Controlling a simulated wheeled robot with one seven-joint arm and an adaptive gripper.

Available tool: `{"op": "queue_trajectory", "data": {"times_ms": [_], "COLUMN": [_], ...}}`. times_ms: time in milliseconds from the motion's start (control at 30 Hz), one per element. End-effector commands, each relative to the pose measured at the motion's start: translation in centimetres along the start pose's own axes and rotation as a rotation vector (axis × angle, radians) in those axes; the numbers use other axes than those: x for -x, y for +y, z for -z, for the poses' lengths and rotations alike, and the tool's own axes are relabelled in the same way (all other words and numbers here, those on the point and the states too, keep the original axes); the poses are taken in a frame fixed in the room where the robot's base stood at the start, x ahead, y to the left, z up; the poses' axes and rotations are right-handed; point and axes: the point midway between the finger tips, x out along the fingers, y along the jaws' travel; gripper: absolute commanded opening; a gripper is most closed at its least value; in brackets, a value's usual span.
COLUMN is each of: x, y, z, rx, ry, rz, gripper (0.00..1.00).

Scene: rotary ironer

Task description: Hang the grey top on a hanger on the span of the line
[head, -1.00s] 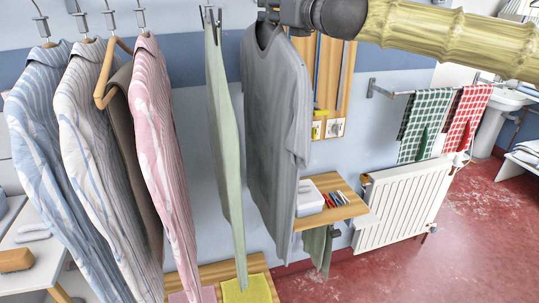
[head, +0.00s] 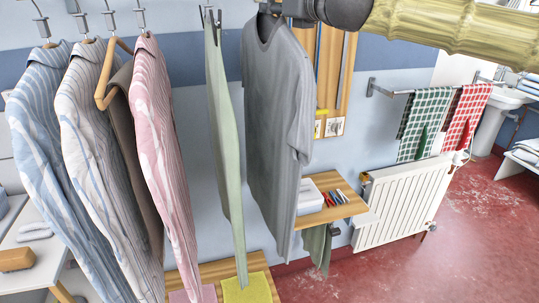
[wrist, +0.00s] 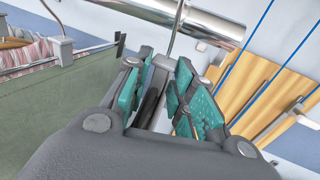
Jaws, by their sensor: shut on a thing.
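The grey top (head: 278,120) hangs upright from a hanger at the top of the head view, to the right of a pale green cloth. My gripper (head: 272,8) is above its neck, at the top edge of the picture. In the wrist view my gripper (wrist: 160,92) is shut, with its teal pads around a grey piece below a thin metal hook (wrist: 178,28). The hook rises toward a metal bar (wrist: 190,18), but I cannot tell whether they touch. Thin blue lines (wrist: 262,27) run diagonally at the right of the wrist view; I cannot tell how far off they are.
Striped shirts (head: 95,150) and a brown garment hang at left. The pale green cloth (head: 228,150) hangs close beside the grey top. A wooden shelf (head: 345,207) with a white box (head: 310,197), a radiator (head: 400,205) and checked towels (head: 425,115) are at right.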

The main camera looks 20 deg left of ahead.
Motion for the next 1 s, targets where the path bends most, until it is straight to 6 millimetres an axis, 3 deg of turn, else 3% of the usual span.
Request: {"op": "queue_trajectory", "data": {"times_ms": [533, 1000], "x": [0.6, 2.3], "y": [0.1, 0.6], "z": [-0.4, -0.3], "rx": [0.0, 0.001], "ry": [-0.001, -0.001], "rz": [0.0, 0.001], "gripper": [0.0, 0.0]}}
